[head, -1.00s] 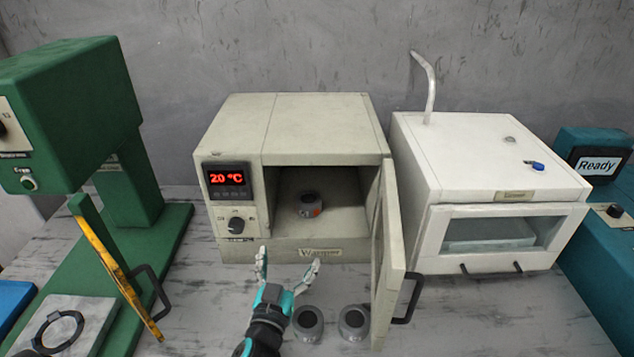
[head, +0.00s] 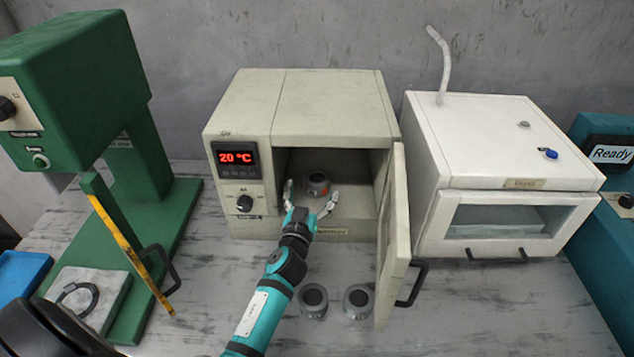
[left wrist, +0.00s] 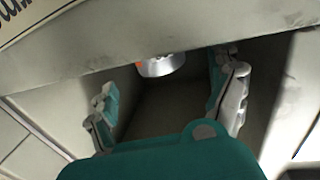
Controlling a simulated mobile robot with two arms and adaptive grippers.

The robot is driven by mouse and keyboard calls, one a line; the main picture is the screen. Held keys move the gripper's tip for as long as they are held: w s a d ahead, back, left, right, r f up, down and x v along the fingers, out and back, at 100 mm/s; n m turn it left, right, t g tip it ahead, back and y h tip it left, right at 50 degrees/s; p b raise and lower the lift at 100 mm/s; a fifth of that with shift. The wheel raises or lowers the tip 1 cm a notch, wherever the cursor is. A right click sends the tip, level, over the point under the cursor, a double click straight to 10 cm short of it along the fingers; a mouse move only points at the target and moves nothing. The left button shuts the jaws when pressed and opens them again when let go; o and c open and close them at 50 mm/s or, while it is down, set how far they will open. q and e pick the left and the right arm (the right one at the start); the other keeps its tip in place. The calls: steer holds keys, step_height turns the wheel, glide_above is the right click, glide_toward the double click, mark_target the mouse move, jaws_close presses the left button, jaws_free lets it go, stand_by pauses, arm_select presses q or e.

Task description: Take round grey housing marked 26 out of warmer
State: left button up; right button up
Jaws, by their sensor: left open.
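The round grey housing (head: 317,183) sits inside the open warmer (head: 325,105), on its floor, with a dark opening on top and an orange-red mark on its side. Its number cannot be read. My left gripper (head: 312,193) is open and empty at the mouth of the warmer, in front of the housing, its fingers spread to either side of it in the head view. In the left wrist view the housing (left wrist: 161,65) shows beyond the gap between the open fingers (left wrist: 170,98), partly cut off by the warmer's edge. My right gripper is not in view.
The warmer's door (head: 392,240) stands open on the right. Two more grey housings (head: 313,302) (head: 358,301) stand on the table in front. A green press (head: 135,190) is at left, a white dryer (head: 500,180) at right.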

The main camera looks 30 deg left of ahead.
mark_target(314, 185)
arm_select(q)
steer(key=shift+w+a+r, duration=0.1)
steer(key=shift+w+r, duration=0.1)
steer(key=shift+w, duration=0.2)
steer(key=x, duration=0.4)
steer(key=shift+w+a+p, duration=0.1)
steer(key=shift+w+p, duration=0.1)
steer(key=shift+p, duration=0.15)
steer(key=shift+s, duration=0.1)
steer(key=shift+c, duration=1.3)
steer(key=c, duration=1.3)
